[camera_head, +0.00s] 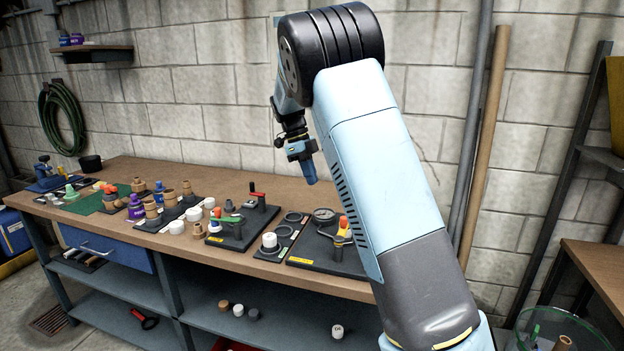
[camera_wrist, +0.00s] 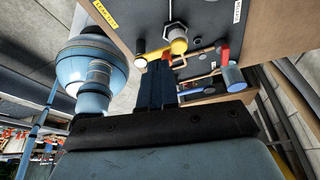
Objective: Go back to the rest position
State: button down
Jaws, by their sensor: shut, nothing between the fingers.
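My gripper (camera_head: 309,171) hangs at the end of my raised blue arm in the head view, above the workbench (camera_head: 228,181) and in front of the block wall. It is shut and empty, with its fingers pointing down. In the wrist view my gripper's dark blue fingers (camera_wrist: 158,84) are together. Behind them, a panel with a yellow-handled valve (camera_wrist: 176,48) and a red handle (camera_wrist: 225,54) shows. The fingers look apart from these parts, with free air around the gripper in the head view.
Black boards with a gauge (camera_head: 325,214), a yellow-handled valve (camera_head: 343,228) and a red-handled valve (camera_head: 257,195) lie on the bench. Several pipe fittings (camera_head: 153,207) stand to the left. A wooden pole (camera_head: 486,140) leans on the wall at right. A clear bin (camera_head: 560,325) stands at lower right.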

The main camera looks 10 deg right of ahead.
jog(key=shift+r, duration=0.1)
jog(key=s+d+r+n+t+y, duration=0.25)
jog(key=s+r+n, duration=0.35)
jog(key=s, duration=0.4)
jog(key=s+d+r+n+t+y, duration=0.15)
jog(key=s+d+r+n, duration=0.25)
jog(key=s+n, duration=0.55)
jog(key=s+f+n+t, duration=0.1)
jog(key=s+n, duration=0.4)
jog(key=s, duration=0.5)
jog(key=s+a+f+n+t, duration=0.1)
jog(key=s+n+t, duration=0.2)
jog(key=s+n, duration=0.3)
jog(key=shift+s+f+h, duration=0.3)
jog(key=shift+s+h, duration=0.1)
jog(key=shift+s, duration=1.75)
